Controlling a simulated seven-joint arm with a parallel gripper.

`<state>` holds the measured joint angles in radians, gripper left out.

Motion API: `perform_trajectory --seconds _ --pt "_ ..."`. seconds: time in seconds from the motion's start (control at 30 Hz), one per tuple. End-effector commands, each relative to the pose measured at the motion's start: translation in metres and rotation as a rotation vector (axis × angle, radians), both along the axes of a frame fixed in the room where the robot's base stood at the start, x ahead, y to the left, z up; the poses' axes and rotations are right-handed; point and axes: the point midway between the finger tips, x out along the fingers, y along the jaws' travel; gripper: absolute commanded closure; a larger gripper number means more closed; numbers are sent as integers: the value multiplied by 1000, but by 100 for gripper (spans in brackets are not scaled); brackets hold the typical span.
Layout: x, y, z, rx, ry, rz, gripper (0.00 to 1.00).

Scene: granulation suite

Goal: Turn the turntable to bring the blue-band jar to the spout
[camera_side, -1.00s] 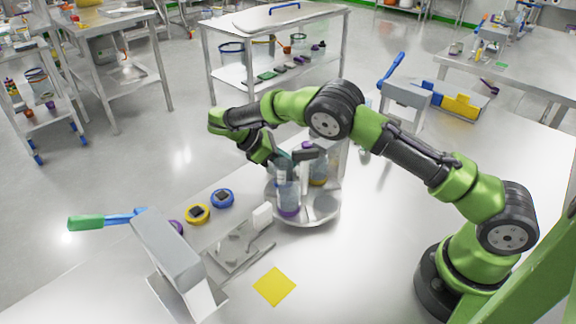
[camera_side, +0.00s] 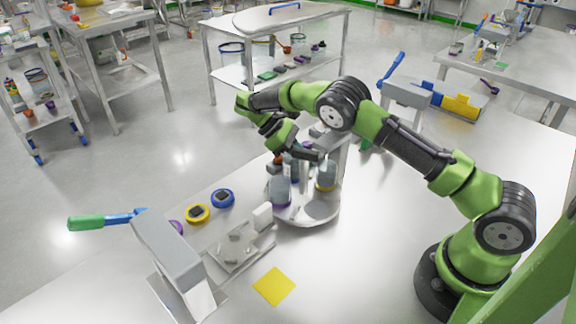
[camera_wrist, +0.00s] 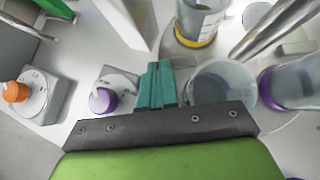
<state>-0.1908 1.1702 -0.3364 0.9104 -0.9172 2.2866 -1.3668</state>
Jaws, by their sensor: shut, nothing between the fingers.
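The round metal turntable (camera_side: 318,212) stands mid-bench in the side view with jars on it. A purple-band jar (camera_side: 281,190) is at its front left and a yellow-band jar (camera_side: 325,178) at its right; the wrist view shows both the yellow-band jar (camera_wrist: 200,22) and the purple-band jar (camera_wrist: 288,84). My gripper (camera_wrist: 157,72) is shut and empty, its teal fingers beside a clear jar (camera_wrist: 222,82) whose band I cannot make out; contact is unclear. In the side view the gripper covers the back of the turntable. I cannot clearly identify the blue-band jar or the spout.
Orange (camera_wrist: 16,92) and purple (camera_wrist: 102,100) knobs sit left in the wrist view. Blue (camera_side: 222,197) and yellow (camera_side: 197,213) round pieces lie left of the turntable, near a metal plate (camera_side: 240,252). A yellow square (camera_side: 274,286) lies on clear bench in front.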

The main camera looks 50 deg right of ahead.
Motion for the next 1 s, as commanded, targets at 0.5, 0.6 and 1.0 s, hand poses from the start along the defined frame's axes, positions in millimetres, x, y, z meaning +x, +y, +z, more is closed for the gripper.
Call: perform_trajectory --seconds 0.5,0.6,1.0 --pt "-21 -15 0 2 2 -256 100" --pt "-24 -16 0 2 2 -298 100" --pt "-34 -20 0 2 0 -408 100"
